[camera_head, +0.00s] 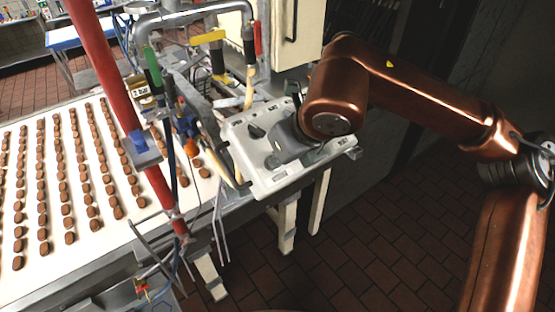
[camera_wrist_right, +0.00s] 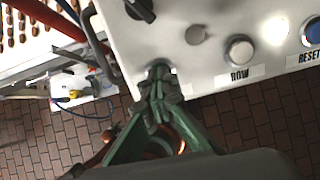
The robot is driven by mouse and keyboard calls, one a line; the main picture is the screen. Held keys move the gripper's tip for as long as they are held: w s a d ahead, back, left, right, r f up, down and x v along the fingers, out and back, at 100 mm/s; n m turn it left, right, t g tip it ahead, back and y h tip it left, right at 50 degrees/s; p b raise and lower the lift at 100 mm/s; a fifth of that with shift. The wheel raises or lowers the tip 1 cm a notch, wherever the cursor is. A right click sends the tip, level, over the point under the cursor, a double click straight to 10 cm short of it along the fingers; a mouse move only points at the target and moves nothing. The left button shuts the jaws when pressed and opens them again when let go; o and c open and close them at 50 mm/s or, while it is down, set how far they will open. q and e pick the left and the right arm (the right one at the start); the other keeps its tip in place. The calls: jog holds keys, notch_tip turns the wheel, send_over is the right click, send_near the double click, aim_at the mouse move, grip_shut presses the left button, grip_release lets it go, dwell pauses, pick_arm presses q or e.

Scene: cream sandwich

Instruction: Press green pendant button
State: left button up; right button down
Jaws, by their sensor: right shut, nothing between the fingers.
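The white pendant panel (camera_head: 268,184) stands at the right of the conveyor in the head view, and it fills the top of the right wrist view (camera_wrist_right: 210,70). It carries a dark knob, a silver button labelled ROW (camera_wrist_right: 239,49) and a blue button labelled RESET (camera_wrist_right: 313,32). No green button can be made out; the fingertips hide the panel's lower left edge. My right gripper (camera_wrist_right: 159,74) is shut and empty, its tips over that edge. Whether they touch it I cannot tell. In the head view my right arm covers part of the panel. My left gripper is not in view.
A white conveyor (camera_head: 85,240) with rows of brown biscuits lies at the left. A red post (camera_head: 110,85) leans in front of it, with hoses and cables beside the panel. A cream cabinet (camera_head: 290,35) stands behind. Brown tiled floor is clear below right.

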jog(key=p+v, duration=0.1)
jog(key=v, duration=0.1)
jog(key=shift+r, duration=0.35)
jog(key=b+v, duration=0.1)
jog(key=v, duration=1)
jog(key=shift+d+b, duration=0.15)
jog(key=shift+b, duration=0.25)
jog(key=shift+s, duration=0.1)
jog(key=shift+d, duration=0.1)
dwell(0.8)
